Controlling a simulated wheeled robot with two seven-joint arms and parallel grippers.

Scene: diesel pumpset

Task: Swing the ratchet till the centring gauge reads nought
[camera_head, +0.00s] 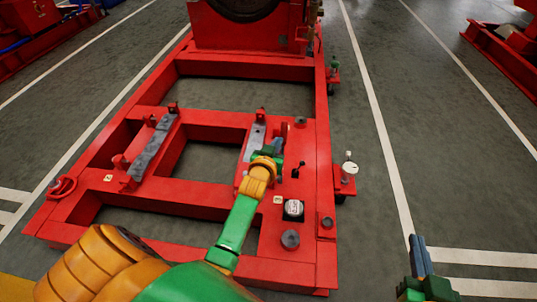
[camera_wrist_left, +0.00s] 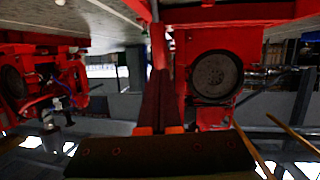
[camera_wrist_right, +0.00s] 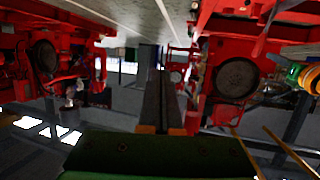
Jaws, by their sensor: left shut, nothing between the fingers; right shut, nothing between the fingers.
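A red skid frame (camera_head: 328,130) fills the middle of the head view. A white-faced box gauge (camera_head: 293,208) sits nearer on that plate. A round white dial (camera_head: 348,168) stands on a bracket outside the right rail. I cannot tell which is the centring gauge, and the readings are too small. My left gripper (camera_head: 277,146) is shut and empty, above the plate to the left of the lever. My right gripper (camera_head: 418,252) is shut and empty, off the frame at the lower right.
Grey pads (camera_head: 154,150) lie on the frame's left cross-member. Round studs (camera_head: 290,240) rise from the near right plate. The large red machine (camera_head: 250,35) stands at the back.

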